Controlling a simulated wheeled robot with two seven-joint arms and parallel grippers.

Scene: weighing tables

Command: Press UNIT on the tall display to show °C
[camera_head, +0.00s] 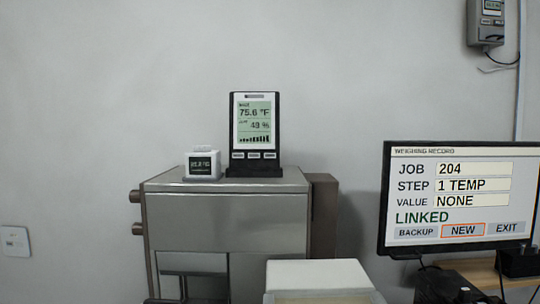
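The tall display (254,134) stands upright in its dark base on top of a grey metal cabinet. Its screen reads 75.6 °F above 49 %, with a row of bars below. Several small buttons (254,155) sit in a row under the screen; their labels are too small to read. Neither of my grippers is in the head view.
A small white cube display (202,165) stands left of the tall display on the metal cabinet (228,208). A monitor (459,198) at right shows JOB 204, STEP 1 TEMP, VALUE NONE, LINKED. A pale box (318,274) is in front. A device (486,22) hangs on the wall.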

